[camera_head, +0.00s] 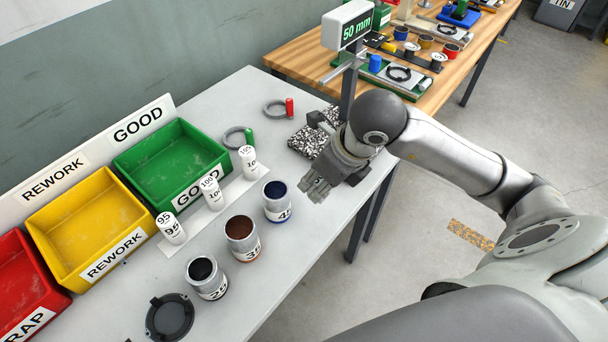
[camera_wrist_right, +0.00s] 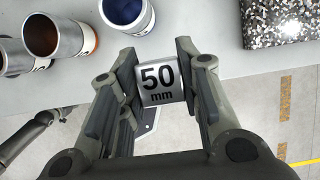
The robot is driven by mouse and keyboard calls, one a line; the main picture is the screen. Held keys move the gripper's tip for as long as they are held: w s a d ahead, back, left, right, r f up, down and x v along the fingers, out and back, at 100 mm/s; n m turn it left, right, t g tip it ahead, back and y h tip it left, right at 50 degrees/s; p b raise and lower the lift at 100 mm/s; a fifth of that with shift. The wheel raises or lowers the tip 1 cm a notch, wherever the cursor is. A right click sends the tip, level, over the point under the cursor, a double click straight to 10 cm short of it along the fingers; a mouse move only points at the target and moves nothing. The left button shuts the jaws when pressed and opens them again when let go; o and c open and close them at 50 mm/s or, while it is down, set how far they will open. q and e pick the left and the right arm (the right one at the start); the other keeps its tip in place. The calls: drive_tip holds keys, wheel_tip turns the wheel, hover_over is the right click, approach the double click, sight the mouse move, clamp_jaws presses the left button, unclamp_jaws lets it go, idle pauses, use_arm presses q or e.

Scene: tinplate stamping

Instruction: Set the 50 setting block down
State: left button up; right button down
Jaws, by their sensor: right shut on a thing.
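The 50 setting block (camera_wrist_right: 160,82) is a small silver block marked "50 mm" in the right wrist view. My right gripper (camera_wrist_right: 159,80) is shut on it, with one finger on each side. In the head view my right gripper (camera_head: 318,187) is over the table's right edge, in front of the speckled plate, and hides the block. Whether the block touches the table cannot be told. My left gripper is not clearly in view.
The speckled granite plate (camera_head: 306,142) stands behind the gripper under a gauge reading "50 mm" (camera_head: 356,27). Cups including a blue-lined one (camera_head: 277,203) and white numbered cylinders (camera_head: 211,193) stand left. Green (camera_head: 152,195), yellow and red bins line the back. Grey table (camera_head: 262,285) is bare in front.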

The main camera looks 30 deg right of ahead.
drive_tip(key=w+d+f+p, duration=0.1)
drive_tip(key=w+f, duration=0.1)
drive_tip(key=w, duration=0.1)
drive_tip(key=w+d+f+p, duration=0.1)
drive_tip(key=w+d+f, duration=0.1)
drive_tip(key=w+f, duration=0.1)
drive_tip(key=w+d+f+p, duration=0.1)
drive_tip(key=w+d+f, duration=0.1)
drive_tip(key=w, duration=0.1)
drive_tip(key=shift+f, duration=0.15)
drive_tip(key=shift+w+d+f, duration=0.2)
drive_tip(key=shift+w+f, duration=0.25)
drive_tip(key=shift+f, duration=0.15)
wheel_tip(320, 180, down, 2)
drive_tip(key=shift+f+p, duration=0.1)
drive_tip(key=shift+p, duration=0.8)
drive_tip(key=shift+f, duration=0.5)
drive_tip(key=shift+f, duration=0.1)
drive_tip(key=c, duration=1.1)
unclamp_jaws()
drive_tip(key=shift+o, duration=0.2)
